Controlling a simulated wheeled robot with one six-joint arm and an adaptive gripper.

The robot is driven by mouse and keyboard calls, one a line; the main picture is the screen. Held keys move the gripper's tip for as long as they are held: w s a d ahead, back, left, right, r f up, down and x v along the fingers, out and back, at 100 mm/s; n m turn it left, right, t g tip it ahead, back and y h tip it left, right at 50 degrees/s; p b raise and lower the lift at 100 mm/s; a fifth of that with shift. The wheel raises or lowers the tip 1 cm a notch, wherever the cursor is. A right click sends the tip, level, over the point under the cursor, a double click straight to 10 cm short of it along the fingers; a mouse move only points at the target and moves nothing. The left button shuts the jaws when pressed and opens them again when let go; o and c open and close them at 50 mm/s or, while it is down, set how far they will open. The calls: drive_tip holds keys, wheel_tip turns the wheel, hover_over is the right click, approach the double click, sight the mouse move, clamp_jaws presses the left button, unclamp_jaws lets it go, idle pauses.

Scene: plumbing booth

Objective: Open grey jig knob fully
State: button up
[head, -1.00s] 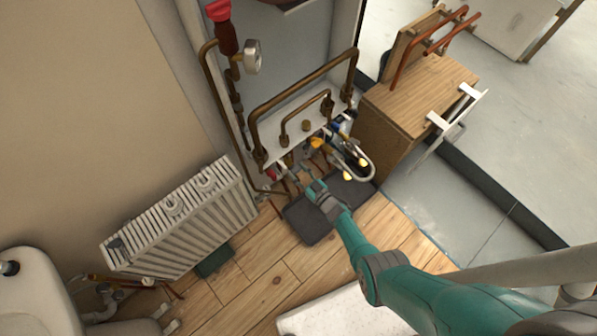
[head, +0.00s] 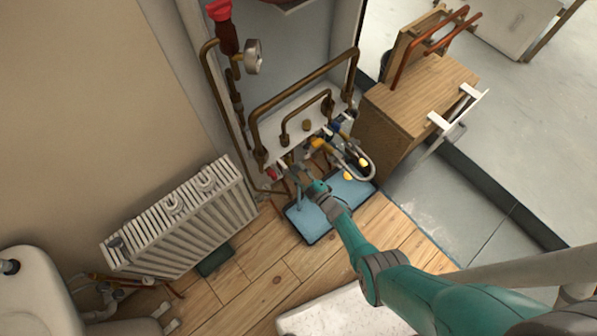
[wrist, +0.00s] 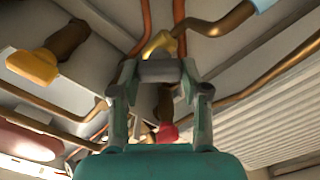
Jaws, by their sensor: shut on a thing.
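The jig is a white board with bent copper pipes (head: 305,95) and a row of small valves along its lower edge. My gripper (head: 302,177) reaches up to the left part of that row. In the wrist view, the fingers (wrist: 160,75) are shut on a grey piece, the grey jig knob (wrist: 160,70), at the fingertips. Its exact turn is hard to tell.
A tray (head: 311,241) on the wooden floor below the jig holds a light blue surface like water. A pale streak drops into it beside my gripper. A radiator (head: 185,218) stands left; a wooden cabinet (head: 420,95) stands right. Yellow-ended hoses (head: 362,160) hang close by.

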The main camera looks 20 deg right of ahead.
drive_tip(key=n, duration=0.4)
drive_tip(key=shift+f+n, duration=0.1)
drive_tip(key=shift+n, duration=0.2)
drive_tip(key=n, duration=0.4)
drive_tip(key=shift+a+f, duration=0.1)
idle(0.4)
drive_tip(key=o, duration=1.1)
drive_tip(key=shift+o, duration=0.2)
drive_tip(key=shift+s, duration=0.1)
drive_tip(key=v, duration=1.2)
